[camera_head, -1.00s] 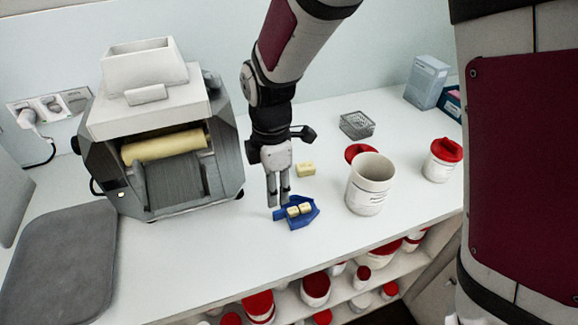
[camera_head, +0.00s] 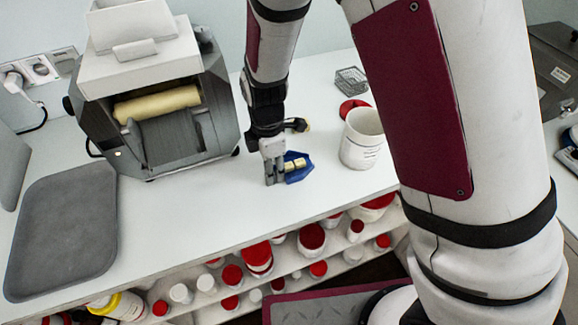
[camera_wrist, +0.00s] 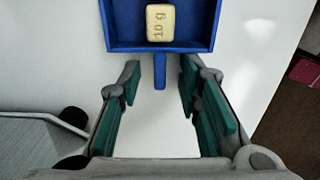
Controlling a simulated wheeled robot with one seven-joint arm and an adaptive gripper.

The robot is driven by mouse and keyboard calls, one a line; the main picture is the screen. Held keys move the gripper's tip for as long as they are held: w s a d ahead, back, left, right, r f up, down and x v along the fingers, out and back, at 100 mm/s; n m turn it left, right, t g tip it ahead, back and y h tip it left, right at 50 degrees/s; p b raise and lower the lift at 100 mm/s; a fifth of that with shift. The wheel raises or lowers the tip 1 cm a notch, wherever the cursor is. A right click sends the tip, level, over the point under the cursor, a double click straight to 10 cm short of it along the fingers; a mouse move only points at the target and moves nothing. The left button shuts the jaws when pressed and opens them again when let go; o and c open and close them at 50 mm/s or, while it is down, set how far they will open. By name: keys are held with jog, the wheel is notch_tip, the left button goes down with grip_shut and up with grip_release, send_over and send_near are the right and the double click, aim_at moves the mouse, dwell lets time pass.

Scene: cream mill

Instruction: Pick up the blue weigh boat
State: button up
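The blue weigh boat (camera_head: 304,174) lies on the white counter, just right of my gripper (camera_head: 274,181) in the head view. It holds small pale yellow blocks (camera_head: 295,163). In the wrist view the boat (camera_wrist: 160,46) is at the top, with its short handle (camera_wrist: 160,72) pointing down between my gripper's two fingers (camera_wrist: 160,80). A gap shows on each side of the handle, so the fingers are open and not touching it. One block (camera_wrist: 160,22) in the boat is marked "10 g". The boat's far end is outside the wrist view.
A grey roller mill (camera_head: 160,110) stands to the left, with a dark grey tray (camera_head: 62,230) in front. A white jar (camera_head: 361,140), its red lid (camera_head: 352,106) and a wire basket (camera_head: 351,80) are to the right. Shelves of red-lidded jars (camera_head: 256,256) are below the counter edge.

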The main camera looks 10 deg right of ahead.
grip_shut()
jog(key=shift+r, duration=0.1)
